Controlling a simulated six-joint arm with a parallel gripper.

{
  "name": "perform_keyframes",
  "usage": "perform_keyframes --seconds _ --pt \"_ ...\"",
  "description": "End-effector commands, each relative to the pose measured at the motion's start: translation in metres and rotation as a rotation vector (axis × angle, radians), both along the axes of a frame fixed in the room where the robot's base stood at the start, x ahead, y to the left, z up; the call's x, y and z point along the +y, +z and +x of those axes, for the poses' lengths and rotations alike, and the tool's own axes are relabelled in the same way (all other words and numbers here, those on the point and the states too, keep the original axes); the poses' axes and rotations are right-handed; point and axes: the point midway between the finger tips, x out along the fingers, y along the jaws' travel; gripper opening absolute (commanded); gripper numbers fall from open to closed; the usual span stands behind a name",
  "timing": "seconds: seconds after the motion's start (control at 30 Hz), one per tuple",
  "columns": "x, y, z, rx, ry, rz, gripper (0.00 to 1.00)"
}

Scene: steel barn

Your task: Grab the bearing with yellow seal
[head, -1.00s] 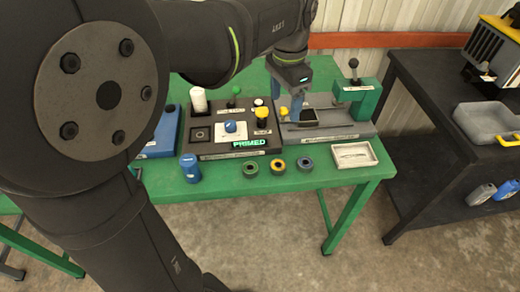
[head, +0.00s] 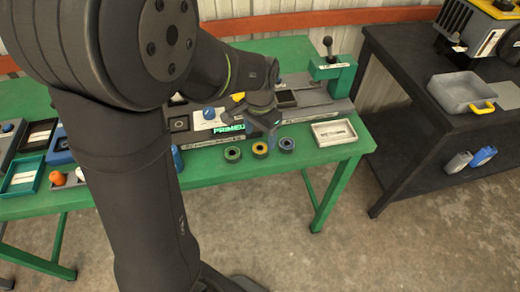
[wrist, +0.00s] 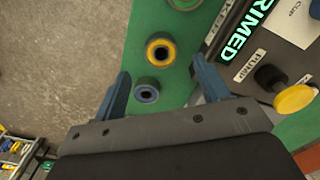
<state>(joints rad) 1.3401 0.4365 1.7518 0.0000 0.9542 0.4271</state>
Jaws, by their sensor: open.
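The bearing with the yellow seal (head: 260,153) lies flat on the green table's front part, in the middle of a row of three. A bearing with a green ring (head: 233,154) is left of it and one with a blue ring (head: 286,145) is right. My gripper (head: 264,121) is open and empty above and behind the row. In the wrist view, the yellow-sealed bearing (wrist: 150,52) lies beyond the fingertips and the blue-ringed one (wrist: 147,97) appears between the blue fingers (wrist: 163,90). The green-ringed bearing is cut by the top edge.
The dark panel with its lit PRIMED sign (head: 228,128) and a yellow knob (wrist: 294,99) stands close behind the row. A pale tray (head: 334,131) sits to the right. The green table (head: 215,163) is clear around the bearings, near its front edge.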

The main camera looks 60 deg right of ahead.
Motion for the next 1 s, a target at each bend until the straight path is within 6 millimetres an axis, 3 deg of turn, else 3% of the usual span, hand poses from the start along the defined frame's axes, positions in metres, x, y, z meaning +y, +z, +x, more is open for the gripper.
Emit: perform_keyframes --seconds 0.4,0.67,0.73,0.93,1.0 --pt "0.000 -0.049 0.001 0.001 0.000 0.000 0.68" --pt "0.000 -0.053 0.001 0.000 -0.001 -0.001 0.68" --pt "0.000 -0.053 0.001 0.000 -0.001 -0.001 0.60" --pt "0.000 -0.052 0.001 0.000 -0.001 -0.001 0.21" --pt "0.000 -0.052 0.001 0.000 -0.001 -0.002 0.17"
